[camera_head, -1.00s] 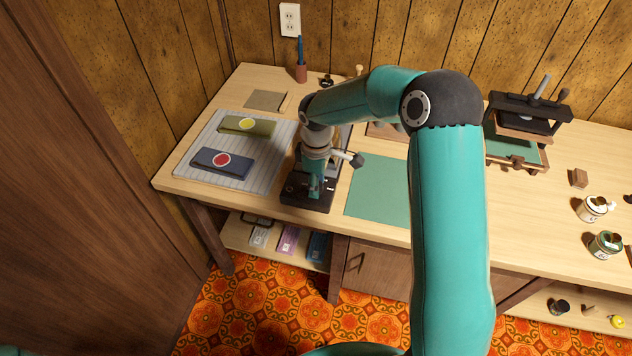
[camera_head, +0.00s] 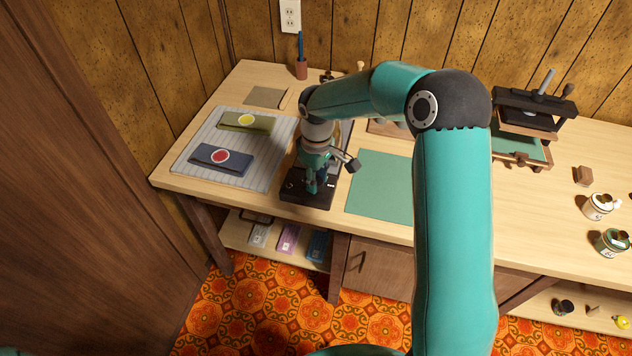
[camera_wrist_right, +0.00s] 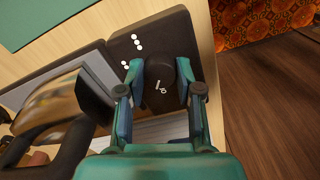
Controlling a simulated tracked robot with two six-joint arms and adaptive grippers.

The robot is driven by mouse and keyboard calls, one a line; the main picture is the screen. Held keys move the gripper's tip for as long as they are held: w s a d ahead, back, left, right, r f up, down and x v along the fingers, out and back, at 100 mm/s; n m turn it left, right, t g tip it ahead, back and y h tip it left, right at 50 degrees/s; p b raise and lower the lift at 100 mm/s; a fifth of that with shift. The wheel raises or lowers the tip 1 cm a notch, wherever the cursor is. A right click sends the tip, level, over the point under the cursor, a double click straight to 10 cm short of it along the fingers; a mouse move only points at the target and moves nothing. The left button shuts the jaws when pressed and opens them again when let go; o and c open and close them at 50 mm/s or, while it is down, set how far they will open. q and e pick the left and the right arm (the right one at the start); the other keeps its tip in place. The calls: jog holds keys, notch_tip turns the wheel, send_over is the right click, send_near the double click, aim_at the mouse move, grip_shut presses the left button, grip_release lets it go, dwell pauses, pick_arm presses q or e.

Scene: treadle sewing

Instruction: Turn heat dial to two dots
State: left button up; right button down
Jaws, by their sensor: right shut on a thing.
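The heat dial (camera_wrist_right: 161,88) is a dark round knob with a small white mark. It sits on the dark base of a press-like machine, and the base (camera_head: 296,190) shows at the left part of the bench. White dots are printed beside it: a group of three (camera_wrist_right: 137,42) and a pair (camera_wrist_right: 125,66). My right gripper (camera_wrist_right: 160,72) is shut on the dial, a finger on each side. In the head view my right gripper (camera_head: 313,182) comes down over the base and hides the dial. My left gripper is not in view.
Left of the base, a striped mat (camera_head: 185,157) holds a blue pouch (camera_head: 205,158) and an olive pouch (camera_head: 235,121). A green mat (camera_head: 380,185) lies to its right. A hand press (camera_head: 525,115) and two small pots (camera_head: 598,207) stand farther right.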

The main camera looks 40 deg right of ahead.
jog(key=m+b, duration=0.1)
jog(key=m, duration=0.2)
jog(key=shift+f+m+b, duration=0.1)
jog(key=shift+m+b, duration=0.2)
jog(key=shift+m, duration=0.1)
jog(key=m+b, duration=0.1)
jog(key=m, duration=0.3)
jog(key=shift+m+b, duration=0.3)
jog(key=shift+b, duration=0.05)
jog(key=m+b, duration=0.1)
jog(key=m, duration=0.3)
jog(key=shift+m+b, duration=0.5)
jog(key=shift+m, duration=1.3)
jog(key=c, duration=0.8)
grip_release()
jog(key=shift+o, duration=0.2)
